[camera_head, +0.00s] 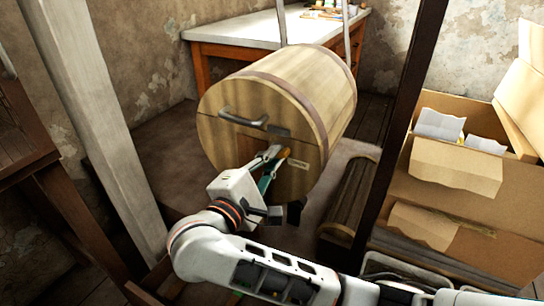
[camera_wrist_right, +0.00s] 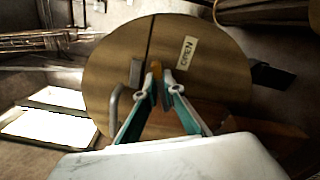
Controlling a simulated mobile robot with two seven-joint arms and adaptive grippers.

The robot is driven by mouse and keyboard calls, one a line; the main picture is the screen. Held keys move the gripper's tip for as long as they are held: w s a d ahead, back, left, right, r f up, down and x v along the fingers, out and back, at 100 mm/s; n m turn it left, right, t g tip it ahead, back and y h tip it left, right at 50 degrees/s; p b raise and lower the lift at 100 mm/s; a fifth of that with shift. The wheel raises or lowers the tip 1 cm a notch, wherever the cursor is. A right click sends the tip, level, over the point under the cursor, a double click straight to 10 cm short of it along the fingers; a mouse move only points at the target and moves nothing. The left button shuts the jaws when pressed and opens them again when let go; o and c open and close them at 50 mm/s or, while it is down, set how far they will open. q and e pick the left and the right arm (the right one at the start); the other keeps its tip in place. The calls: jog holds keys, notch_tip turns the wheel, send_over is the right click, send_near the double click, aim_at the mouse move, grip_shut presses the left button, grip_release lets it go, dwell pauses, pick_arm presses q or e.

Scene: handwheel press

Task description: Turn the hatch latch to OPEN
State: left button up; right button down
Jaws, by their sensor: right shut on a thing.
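A wooden drum (camera_head: 325,80) has a round front face with a seam across it, also seen in the wrist view (camera_wrist_right: 110,62). The orange-yellow hatch latch (camera_head: 286,151) is on this face at the seam; it also shows in the wrist view (camera_wrist_right: 156,68). A pale label reading OPEN (camera_head: 298,164) is beside it, and shows in the wrist view (camera_wrist_right: 187,52). My right gripper (camera_head: 277,156) is shut on the latch, with its fingertips (camera_wrist_right: 160,82) on both sides of it. The fingers hide part of the latch. My left gripper is out of view.
A metal handle (camera_head: 243,119) and a small grey plate (camera_head: 279,131) are on the drum face near the latch. A dark post (camera_head: 400,130) stands right of the drum. Cardboard boxes (camera_head: 455,165) are at the right. A white-topped table (camera_head: 245,31) stands behind.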

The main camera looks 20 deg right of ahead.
jog(key=m, duration=0.5)
jog(key=shift+f, duration=0.3)
dwell(0.4)
jog(key=c, duration=2.2)
grip_release()
jog(key=shift+o, duration=0.2)
jog(key=v, duration=0.7)
jog(key=shift+s+a, duration=0.2)
